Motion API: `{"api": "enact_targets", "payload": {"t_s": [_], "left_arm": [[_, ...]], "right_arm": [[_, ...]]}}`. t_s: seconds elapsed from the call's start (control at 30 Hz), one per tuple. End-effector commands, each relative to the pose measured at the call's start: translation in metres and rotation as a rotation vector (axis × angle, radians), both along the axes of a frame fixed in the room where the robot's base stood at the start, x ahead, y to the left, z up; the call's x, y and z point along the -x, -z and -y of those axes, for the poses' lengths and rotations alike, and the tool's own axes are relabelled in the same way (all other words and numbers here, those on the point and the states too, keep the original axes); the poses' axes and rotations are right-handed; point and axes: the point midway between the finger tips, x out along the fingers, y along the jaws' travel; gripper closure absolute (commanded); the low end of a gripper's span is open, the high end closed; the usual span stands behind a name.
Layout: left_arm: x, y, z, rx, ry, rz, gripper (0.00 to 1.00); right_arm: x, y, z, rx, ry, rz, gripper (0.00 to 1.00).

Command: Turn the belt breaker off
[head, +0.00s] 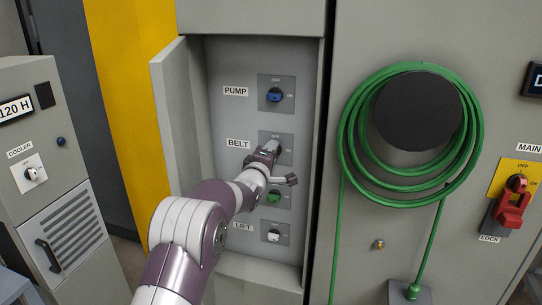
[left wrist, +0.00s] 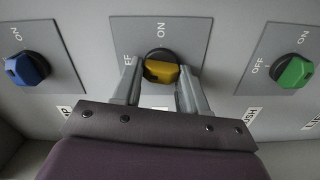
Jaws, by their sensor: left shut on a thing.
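The belt breaker has a yellow knob (left wrist: 161,71) on a grey plate with ON and OFF marks, centred in the left wrist view. My left gripper (head: 267,155) is at the switch beside the BELT label (head: 238,143). In the left wrist view its two fingers (left wrist: 160,85) stand on either side of the yellow knob and are shut on it. The left finger partly covers the OFF mark. In the head view the gripper hides the knob. I cannot tell which mark the knob points at. My right gripper is not in view.
The blue pump knob (head: 274,95) is above, and a green knob (head: 273,196) and white lift knob (head: 273,236) are below. The open cabinet door (head: 174,120) stands at left. A green hose (head: 347,150) hangs at right, near a red main switch (head: 510,210).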

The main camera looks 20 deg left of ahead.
Motion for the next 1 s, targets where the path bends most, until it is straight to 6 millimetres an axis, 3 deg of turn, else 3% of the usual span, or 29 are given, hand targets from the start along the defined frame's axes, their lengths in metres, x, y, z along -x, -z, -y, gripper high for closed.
{"api": "enact_targets", "payload": {"t_s": [0.4, 0.93, 0.97, 1.0], "left_arm": [[0.0001, 0.0021, -0.0005, 0.168, 0.0, -0.009, 0.88], [0.0002, 0.0028, -0.0005, 0.191, -0.002, -0.01, 0.88], [0.0002, 0.0029, -0.0004, 0.191, -0.002, -0.01, 0.54], [0.0002, 0.0028, -0.0004, 0.191, -0.001, -0.01, 0.41]], "right_arm": [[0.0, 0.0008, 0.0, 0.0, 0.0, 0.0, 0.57], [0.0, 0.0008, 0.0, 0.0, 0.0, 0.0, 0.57], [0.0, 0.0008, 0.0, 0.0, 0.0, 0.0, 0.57], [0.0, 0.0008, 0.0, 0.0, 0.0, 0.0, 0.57]]}}
